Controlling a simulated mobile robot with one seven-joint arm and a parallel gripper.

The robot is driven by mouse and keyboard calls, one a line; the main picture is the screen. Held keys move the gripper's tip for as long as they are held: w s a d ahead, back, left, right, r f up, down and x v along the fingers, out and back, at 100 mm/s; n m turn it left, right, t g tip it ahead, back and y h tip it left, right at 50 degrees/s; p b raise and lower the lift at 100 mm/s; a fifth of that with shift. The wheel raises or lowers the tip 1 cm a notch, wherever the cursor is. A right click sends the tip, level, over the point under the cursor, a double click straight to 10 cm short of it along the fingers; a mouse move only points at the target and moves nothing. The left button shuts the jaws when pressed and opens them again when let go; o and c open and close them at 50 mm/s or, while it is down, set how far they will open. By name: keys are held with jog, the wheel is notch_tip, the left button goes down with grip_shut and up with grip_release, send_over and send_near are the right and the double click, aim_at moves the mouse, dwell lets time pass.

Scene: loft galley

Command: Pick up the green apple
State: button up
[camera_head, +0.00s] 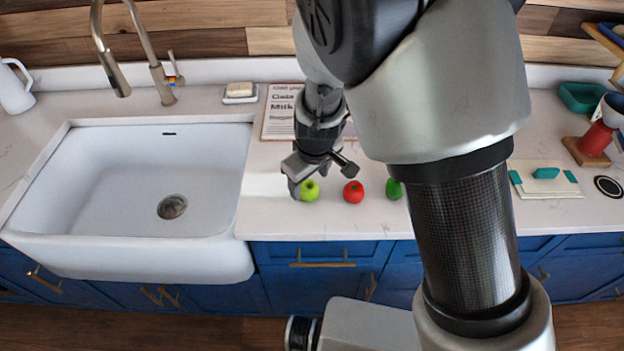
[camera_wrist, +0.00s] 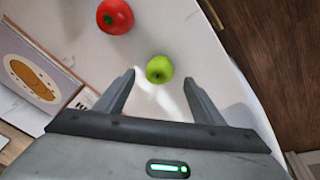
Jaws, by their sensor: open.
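The green apple (camera_head: 309,190) sits on the white counter, near its front edge and to the right of the sink. My gripper (camera_head: 322,178) is above and around its side, and one finger partly hides the apple in the head view. In the wrist view the green apple (camera_wrist: 159,69) lies just beyond the fingertips, roughly centred between them. My gripper (camera_wrist: 158,85) is open and empty there. I cannot tell the exact height of the fingers over the counter.
A red tomato-like item (camera_head: 353,192) stands to the right of the apple, with a green item (camera_head: 394,189) beyond it. The sink (camera_head: 150,180) is at left. A printed board (camera_head: 280,112) lies behind. The counter's front edge is close.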

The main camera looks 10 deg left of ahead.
aim_at(309, 187)
jog(key=x, duration=0.4)
jog(key=shift+f, duration=0.15)
jog(key=c, duration=1.1)
